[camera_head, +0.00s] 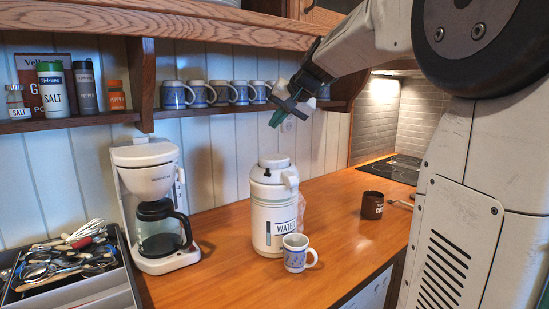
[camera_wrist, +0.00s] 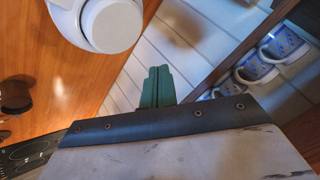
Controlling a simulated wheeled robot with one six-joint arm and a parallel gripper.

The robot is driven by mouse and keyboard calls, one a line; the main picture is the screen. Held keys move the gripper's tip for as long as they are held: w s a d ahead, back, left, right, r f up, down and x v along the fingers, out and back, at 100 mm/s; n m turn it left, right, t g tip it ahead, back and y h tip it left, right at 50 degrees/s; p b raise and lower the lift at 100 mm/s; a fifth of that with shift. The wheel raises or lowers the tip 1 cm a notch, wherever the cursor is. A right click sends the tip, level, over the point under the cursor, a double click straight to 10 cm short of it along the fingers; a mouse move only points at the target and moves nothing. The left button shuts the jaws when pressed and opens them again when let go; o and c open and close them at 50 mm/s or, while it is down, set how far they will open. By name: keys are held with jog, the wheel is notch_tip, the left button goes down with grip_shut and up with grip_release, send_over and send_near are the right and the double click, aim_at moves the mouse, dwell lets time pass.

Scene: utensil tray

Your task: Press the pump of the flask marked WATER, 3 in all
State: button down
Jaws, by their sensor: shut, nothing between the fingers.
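The white flask (camera_head: 272,215) marked WATER stands upright on the wooden counter, right of the coffee maker. Its round pump top (camera_head: 273,161) faces up and shows in the wrist view as a white disc (camera_wrist: 112,24) at the upper left. A white mug with a blue pattern (camera_head: 295,254) stands in front of the flask. My gripper (camera_head: 276,119) is above the flask, well clear of it, near the shelf mugs. Its green fingers (camera_wrist: 158,82) are together and empty in the wrist view, pointing toward the wall panels. Nothing touches the pump.
A coffee maker (camera_head: 152,205) stands left of the flask, beside a tray of utensils (camera_head: 92,290). Blue mugs (camera_head: 198,94) line the shelf (camera_head: 215,110) near my gripper. A brown mug (camera_head: 372,205) stands at the right. The counter (camera_head: 335,215) between it and the flask is clear.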

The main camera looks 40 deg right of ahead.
aim_at(273, 156)
jog(key=shift+f, duration=3.25)
jog(key=shift+f, duration=0.1)
jog(key=shift+f, duration=0.35)
jog(key=shift+f, duration=1.05)
dwell(0.4)
jog(key=shift+r, duration=1.45)
jog(key=shift+r, duration=2.55)
